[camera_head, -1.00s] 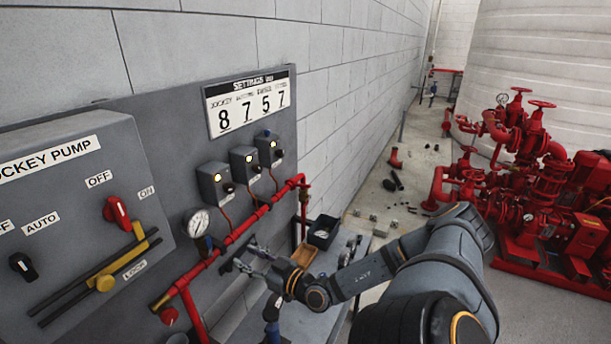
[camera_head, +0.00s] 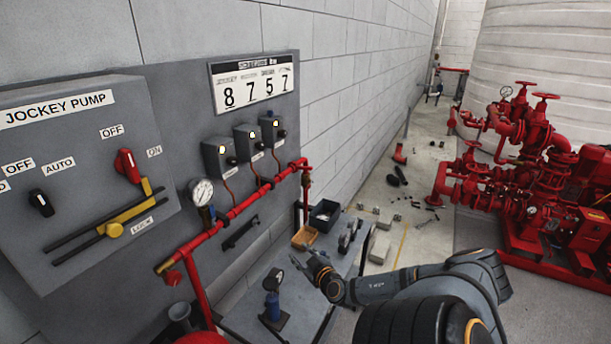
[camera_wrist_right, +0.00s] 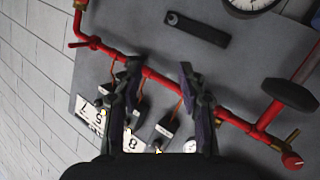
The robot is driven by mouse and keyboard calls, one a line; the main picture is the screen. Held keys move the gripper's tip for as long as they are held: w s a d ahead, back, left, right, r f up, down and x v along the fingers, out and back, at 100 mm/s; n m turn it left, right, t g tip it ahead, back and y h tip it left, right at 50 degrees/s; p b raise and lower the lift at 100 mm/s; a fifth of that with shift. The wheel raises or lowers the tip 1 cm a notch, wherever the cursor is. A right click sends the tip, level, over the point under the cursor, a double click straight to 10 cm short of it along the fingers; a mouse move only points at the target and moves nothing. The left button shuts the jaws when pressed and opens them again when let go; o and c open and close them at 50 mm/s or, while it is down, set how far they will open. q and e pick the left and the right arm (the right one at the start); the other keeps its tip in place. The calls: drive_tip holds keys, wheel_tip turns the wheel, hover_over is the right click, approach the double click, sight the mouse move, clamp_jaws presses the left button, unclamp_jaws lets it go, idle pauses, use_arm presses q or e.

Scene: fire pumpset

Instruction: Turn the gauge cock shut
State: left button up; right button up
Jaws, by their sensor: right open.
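A round white pressure gauge (camera_head: 202,192) stands on the red pipe (camera_head: 238,209) at the panel. The small dark blue piece below its dial, which looks like the gauge cock (camera_head: 207,214), is too small to read its handle's angle. My right gripper (camera_head: 301,262) is open and empty, well to the right of the cock and below it, over the bench. In the right wrist view its two fingers (camera_wrist_right: 160,72) are spread in front of the red pipe (camera_wrist_right: 152,73), with nothing between them touched clearly. The cock cannot be made out there. My left gripper is not in view.
A black bar (camera_head: 240,232) is on the panel below the pipe. The jockey pump box (camera_head: 75,190) juts out at left.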

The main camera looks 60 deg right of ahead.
drive_tip(key=shift+s+d+f, duration=0.3)
drive_tip(key=shift+s+f, duration=0.15)
drive_tip(key=shift+f, duration=0.3)
